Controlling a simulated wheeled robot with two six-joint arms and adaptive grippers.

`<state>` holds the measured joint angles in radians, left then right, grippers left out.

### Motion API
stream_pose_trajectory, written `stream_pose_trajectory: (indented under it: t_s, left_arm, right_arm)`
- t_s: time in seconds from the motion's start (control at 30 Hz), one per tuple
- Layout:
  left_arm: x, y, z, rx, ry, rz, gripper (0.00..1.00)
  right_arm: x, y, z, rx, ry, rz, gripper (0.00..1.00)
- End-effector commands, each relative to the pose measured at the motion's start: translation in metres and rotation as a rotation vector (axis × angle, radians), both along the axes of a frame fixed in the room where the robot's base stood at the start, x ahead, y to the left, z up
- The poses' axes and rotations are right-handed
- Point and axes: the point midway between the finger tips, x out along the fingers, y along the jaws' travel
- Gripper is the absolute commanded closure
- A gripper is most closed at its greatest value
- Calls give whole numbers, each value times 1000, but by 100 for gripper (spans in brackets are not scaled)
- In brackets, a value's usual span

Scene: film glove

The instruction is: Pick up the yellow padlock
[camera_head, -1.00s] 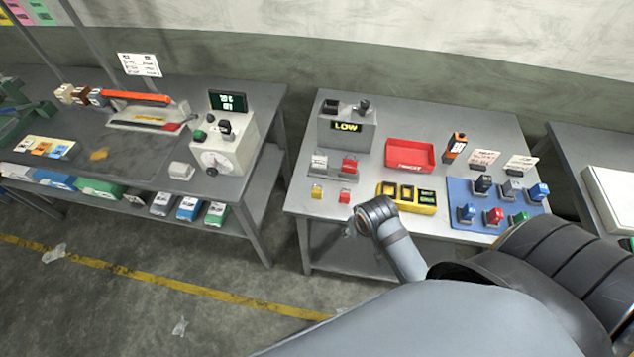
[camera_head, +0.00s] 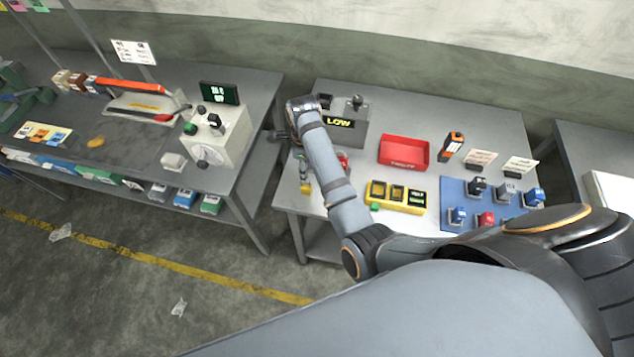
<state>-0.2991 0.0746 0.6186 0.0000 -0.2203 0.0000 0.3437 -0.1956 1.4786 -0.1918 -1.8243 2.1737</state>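The yellow padlock (camera_head: 306,188) is a small yellow block at the front left of the middle grey table (camera_head: 420,110). My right arm reaches in from the right across this table. Its gripper (camera_head: 304,178) points down just above the padlock, small and partly covered by the wrist. I cannot tell whether its fingers are open or shut, or whether they touch the padlock. My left gripper is out of view.
A grey box reading LOW (camera_head: 342,124) stands just behind the wrist. A small green block (camera_head: 375,207) sits before the yellow tray.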

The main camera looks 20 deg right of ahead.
Motion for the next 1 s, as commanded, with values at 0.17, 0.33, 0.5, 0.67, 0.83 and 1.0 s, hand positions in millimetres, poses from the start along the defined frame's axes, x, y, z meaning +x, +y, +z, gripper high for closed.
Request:
stream_pose_trajectory:
  t_s: [0.17,0.33,0.5,0.67,0.83,1.0]
  left_arm:
    - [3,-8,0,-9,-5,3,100]
    - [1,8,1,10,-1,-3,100]
    - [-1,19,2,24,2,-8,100]
    - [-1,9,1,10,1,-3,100]
    - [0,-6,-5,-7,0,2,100]
    - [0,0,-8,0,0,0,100]
  right_arm:
    - [0,2,-8,1,3,-11,53]
    - [0,2,-38,2,5,-11,53]
    - [0,2,-52,2,1,-11,53]
    - [-1,3,-61,2,3,-10,53]
    - [-3,5,-93,0,2,-9,53]
    - [-3,5,-105,1,0,-10,53]
